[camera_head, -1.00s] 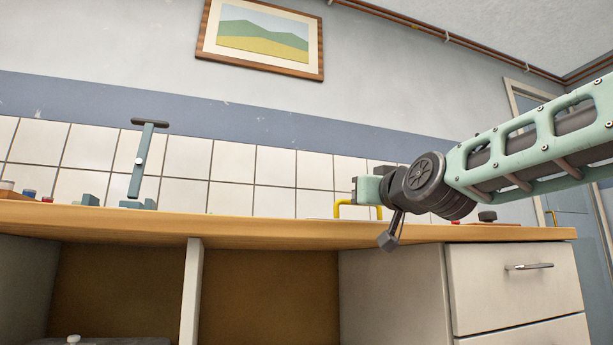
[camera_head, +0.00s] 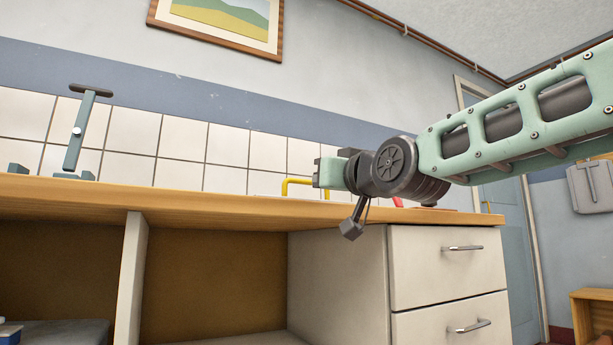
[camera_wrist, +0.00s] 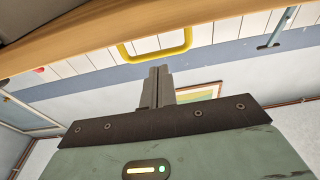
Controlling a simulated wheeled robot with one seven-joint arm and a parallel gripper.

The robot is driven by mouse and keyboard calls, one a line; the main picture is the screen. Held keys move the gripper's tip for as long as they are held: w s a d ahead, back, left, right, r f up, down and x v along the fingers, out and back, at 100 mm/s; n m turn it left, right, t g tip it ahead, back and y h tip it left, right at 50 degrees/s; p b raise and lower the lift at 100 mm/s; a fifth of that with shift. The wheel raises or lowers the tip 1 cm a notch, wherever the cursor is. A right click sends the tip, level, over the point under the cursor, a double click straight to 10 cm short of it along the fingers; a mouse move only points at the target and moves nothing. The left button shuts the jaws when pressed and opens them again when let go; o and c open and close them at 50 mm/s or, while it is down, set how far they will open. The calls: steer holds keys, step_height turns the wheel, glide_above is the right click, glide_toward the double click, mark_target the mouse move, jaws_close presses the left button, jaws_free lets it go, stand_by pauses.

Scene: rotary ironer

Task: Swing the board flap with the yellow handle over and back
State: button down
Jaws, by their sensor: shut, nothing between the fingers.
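The yellow handle (camera_head: 285,188) stands up from the back of the wooden counter, just left of my gripper in the head view. In the wrist view the yellow handle (camera_wrist: 157,54) is a bracket shape just beyond the fingertips. The board flap itself is not visible; the counter edge hides the top surface from this low view. My gripper (camera_head: 318,173) is just above the counter edge. In the wrist view its fingers (camera_wrist: 157,70) are shut and empty, pointing at the handle, with a small apparent gap.
The wooden counter edge (camera_head: 230,215) runs across the view above open shelves and drawers (camera_head: 445,253). A blue-grey lever with a dark crossbar (camera_head: 76,130) stands at the left. A small red item (camera_head: 398,202) lies behind my wrist. A tiled wall is behind.

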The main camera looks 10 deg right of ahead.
steer(key=r+b+v, duration=0.1)
steer(key=b+v, duration=0.3)
steer(key=v, duration=0.3)
steer(key=shift+s+b, duration=0.15)
steer(key=shift+b, duration=0.15)
